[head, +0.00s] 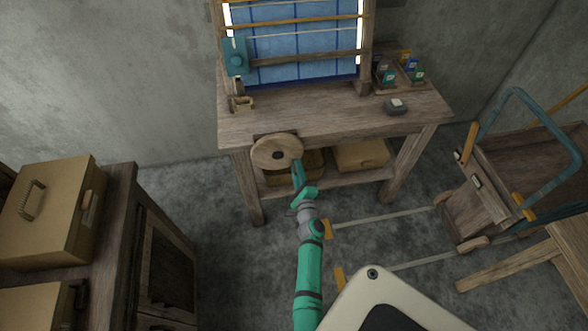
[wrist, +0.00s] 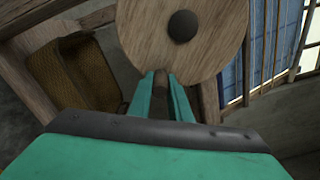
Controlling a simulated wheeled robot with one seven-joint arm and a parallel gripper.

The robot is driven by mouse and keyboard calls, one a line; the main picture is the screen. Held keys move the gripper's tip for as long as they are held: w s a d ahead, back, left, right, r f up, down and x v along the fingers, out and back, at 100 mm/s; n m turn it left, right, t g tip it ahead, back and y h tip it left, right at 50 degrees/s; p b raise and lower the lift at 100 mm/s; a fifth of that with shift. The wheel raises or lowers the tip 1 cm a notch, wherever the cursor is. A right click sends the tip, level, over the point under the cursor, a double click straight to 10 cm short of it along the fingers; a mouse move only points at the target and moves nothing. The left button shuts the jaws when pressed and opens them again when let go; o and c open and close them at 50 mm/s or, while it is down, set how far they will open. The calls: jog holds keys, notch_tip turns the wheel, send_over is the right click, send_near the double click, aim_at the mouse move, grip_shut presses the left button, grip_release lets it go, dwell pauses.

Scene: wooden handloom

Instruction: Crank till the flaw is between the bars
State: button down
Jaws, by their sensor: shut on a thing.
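The crank is a round wooden disc (head: 272,152) with a dark hub, on the front edge of the loom table. It fills the top of the wrist view (wrist: 205,62). My gripper (head: 297,170) is at the disc's lower right rim in the head view. In the wrist view its two green fingers (wrist: 161,92) are shut on a brown wooden handle at the disc's edge. The blue cloth (head: 295,50) with a dark grid stands upright in the loom frame. Wooden bars (head: 310,58) cross in front of it. I cannot make out a flaw on the cloth.
A teal block (head: 235,57) sits at the frame's left post. Several small bottles stand in a tray (head: 408,84) on the table's right, near a grey box (head: 396,107). A wooden cart (head: 490,195) stands right. A cabinet (head: 120,215) with boxes stands left.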

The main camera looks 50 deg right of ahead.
jog(key=shift+w+r, duration=0.1)
jog(key=shift+w, duration=0.05)
jog(key=c, duration=1.6)
grip_release()
jog(key=shift+c, duration=0.2)
jog(key=shift+s+a, duration=0.25)
jog(key=shift+s, duration=0.1)
jog(key=v, duration=1)
